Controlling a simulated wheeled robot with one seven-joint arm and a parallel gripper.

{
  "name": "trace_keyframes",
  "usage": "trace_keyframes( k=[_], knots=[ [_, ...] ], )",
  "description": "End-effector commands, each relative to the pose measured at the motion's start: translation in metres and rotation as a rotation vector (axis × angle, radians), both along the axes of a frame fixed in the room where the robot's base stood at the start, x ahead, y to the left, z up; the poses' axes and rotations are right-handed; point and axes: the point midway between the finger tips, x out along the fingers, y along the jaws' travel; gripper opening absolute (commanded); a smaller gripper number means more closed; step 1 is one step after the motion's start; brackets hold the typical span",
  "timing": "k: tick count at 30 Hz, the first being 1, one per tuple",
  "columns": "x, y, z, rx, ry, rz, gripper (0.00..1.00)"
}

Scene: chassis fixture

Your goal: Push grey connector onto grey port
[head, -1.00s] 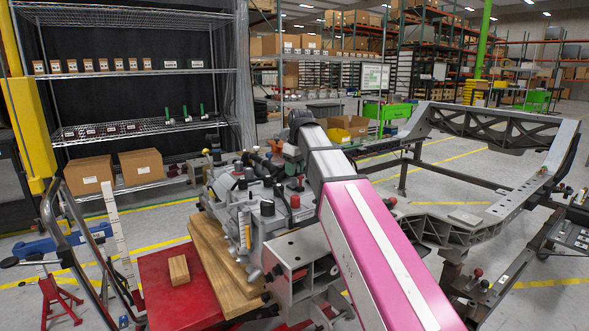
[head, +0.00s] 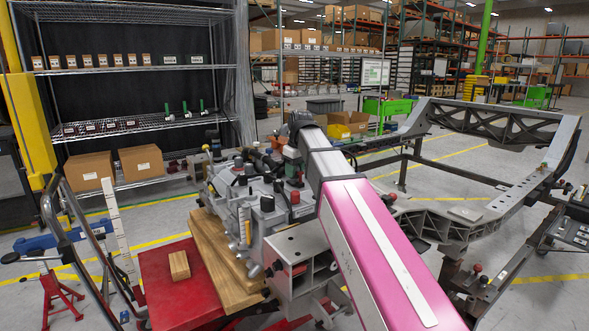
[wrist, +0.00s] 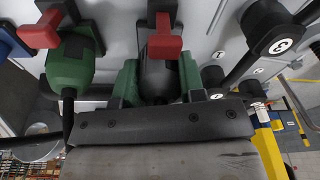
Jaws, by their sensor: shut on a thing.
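In the wrist view, my gripper (wrist: 158,88) has green fingers on both sides of a dark grey connector (wrist: 157,72) and is shut on it. A red tab (wrist: 165,45) lies over the connector's far end. Just beyond it, at the top edge, a dark socket (wrist: 162,8) lines up with the connector; it looks like the grey port. I cannot tell whether the connector is fully seated. In the head view, my pink arm reaches the grey housing (head: 262,205), and the gripper is mostly hidden there.
In the wrist view, a green connector (wrist: 72,68) with a red tab and black cable is close on the left. Black round caps (wrist: 268,25) stand close on the right. In the head view, the housing rests on wooden boards (head: 222,245) over a red table (head: 160,285).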

Motion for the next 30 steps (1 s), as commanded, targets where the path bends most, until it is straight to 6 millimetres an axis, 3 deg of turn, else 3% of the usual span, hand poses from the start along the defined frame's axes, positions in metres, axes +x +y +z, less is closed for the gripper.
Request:
trace_keyframes(
  k=[28,29,30],
  knots=[
    [0.0,0.0,-0.01,-0.001,0.001,0.0,0.04],
    [0.0,0.0,-0.01,0.0,0.0,0.0,0.43],
    [0.0,0.0,-0.01,0.0,0.0,0.0,0.56]
  ],
)
